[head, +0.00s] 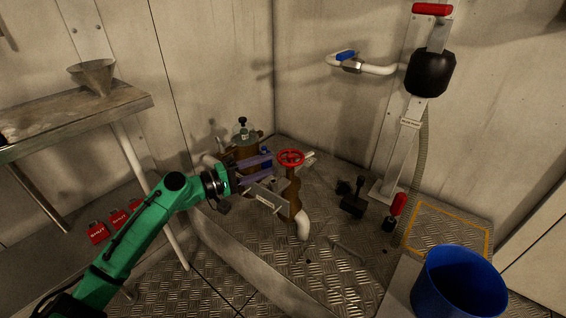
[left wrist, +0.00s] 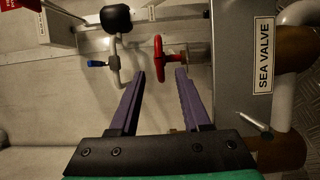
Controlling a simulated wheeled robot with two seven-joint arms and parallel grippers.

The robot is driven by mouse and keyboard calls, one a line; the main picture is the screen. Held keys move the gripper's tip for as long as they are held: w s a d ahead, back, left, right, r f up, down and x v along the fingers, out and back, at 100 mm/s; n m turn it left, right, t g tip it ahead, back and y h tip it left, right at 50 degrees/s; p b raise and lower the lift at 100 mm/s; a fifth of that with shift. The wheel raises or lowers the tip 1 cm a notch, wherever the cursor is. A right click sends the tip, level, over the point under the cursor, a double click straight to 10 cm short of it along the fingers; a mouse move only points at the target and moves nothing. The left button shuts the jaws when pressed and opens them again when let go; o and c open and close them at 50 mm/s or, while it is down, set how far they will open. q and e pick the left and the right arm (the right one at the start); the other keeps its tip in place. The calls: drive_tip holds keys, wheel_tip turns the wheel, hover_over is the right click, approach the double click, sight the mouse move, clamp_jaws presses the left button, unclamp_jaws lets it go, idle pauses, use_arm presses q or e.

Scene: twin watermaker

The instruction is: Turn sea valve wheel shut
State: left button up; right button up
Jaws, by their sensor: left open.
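The sea valve wheel (head: 290,157) is a red handwheel on top of a brown upright pipe (head: 292,190), right of centre in the head view. In the left wrist view the red wheel (left wrist: 158,58) shows ahead of the fingertips, between their lines. A plate (left wrist: 263,58) reading "SEA VALVE" is at the right there. My left gripper (head: 270,168) has long purple fingers and is just left of the wheel, apart from it. In the left wrist view the left gripper (left wrist: 160,75) is open with nothing between its fingers. My right gripper is not in view.
A wooden bench with a funnel (head: 93,75) stands at the left. Red SHUT tags (head: 97,232) are below it. A blue bucket (head: 459,285) is at the lower right. A pump column with a black body (head: 430,73) stands at the back right. Dark small items (head: 352,204) lie on the floor plate.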

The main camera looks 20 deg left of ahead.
sight(278, 162)
use_arm(q)
drive_tip(key=x, duration=0.5)
drive_tip(key=shift+w+d, duration=0.2)
drive_tip(key=shift+w, duration=0.05)
clamp_jaws()
idle(1.0)
